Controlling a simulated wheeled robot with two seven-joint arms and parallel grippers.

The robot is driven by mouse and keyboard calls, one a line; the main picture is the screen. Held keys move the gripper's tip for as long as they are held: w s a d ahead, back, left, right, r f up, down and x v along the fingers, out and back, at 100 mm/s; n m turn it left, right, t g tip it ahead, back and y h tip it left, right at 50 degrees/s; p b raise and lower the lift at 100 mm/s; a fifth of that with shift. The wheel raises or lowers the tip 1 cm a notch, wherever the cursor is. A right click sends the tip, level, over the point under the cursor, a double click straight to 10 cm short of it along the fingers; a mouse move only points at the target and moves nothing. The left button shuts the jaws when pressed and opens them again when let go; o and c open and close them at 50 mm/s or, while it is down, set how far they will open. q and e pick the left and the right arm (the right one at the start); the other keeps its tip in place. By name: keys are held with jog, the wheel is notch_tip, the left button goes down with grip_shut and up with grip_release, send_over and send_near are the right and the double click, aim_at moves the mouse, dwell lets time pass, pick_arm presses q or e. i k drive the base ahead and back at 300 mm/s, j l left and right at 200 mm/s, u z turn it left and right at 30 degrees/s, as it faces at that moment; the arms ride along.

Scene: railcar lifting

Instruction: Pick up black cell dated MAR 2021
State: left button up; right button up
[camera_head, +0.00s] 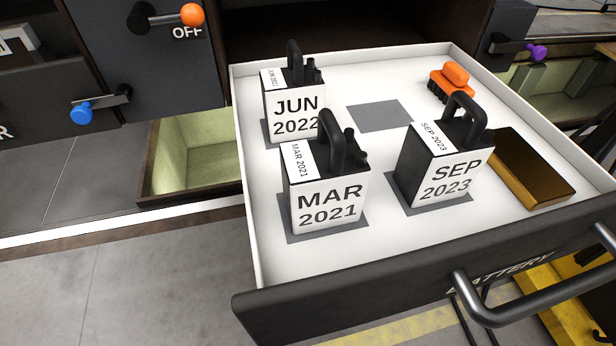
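The black cell dated MAR 2021 (326,200) stands upright on a grey pad in the open white drawer (400,240), at its near left. It has a white label on its front and top, and a black loop handle stands up from its top. Behind it is the cell dated JUN 2022 (292,108). To its right is the cell dated SEP 2023 (447,168). Neither of my grippers shows in the head view.
An orange brush (452,80) and a brown-gold block (535,168) lie at the drawer's right. The drawer's dark front (400,260) has a bar handle (530,301). Levers with orange (192,15), blue (81,113) and purple (538,52) knobs stick out nearby.

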aim_at(326, 178)
jog(key=j+z, duration=0.25)
jog(key=j, duration=0.2)
jog(key=j+z, duration=0.3)
jog(key=j, duration=0.2)
jog(key=j+z, duration=0.25)
jog(key=j, duration=0.2)
jog(key=k+j+z, duration=0.15)
jog(key=j+z, duration=0.15)
jog(key=j, duration=0.15)
jog(key=k+j+z, duration=0.1)
jog(key=j+z, duration=0.15)
jog(key=j, duration=0.15)
jog(key=k+j+z, duration=0.25)
jog(key=j, duration=0.15)
jog(key=k+j+z, duration=0.15)
jog(key=j+z, duration=0.15)
jog(key=j, duration=0.1)
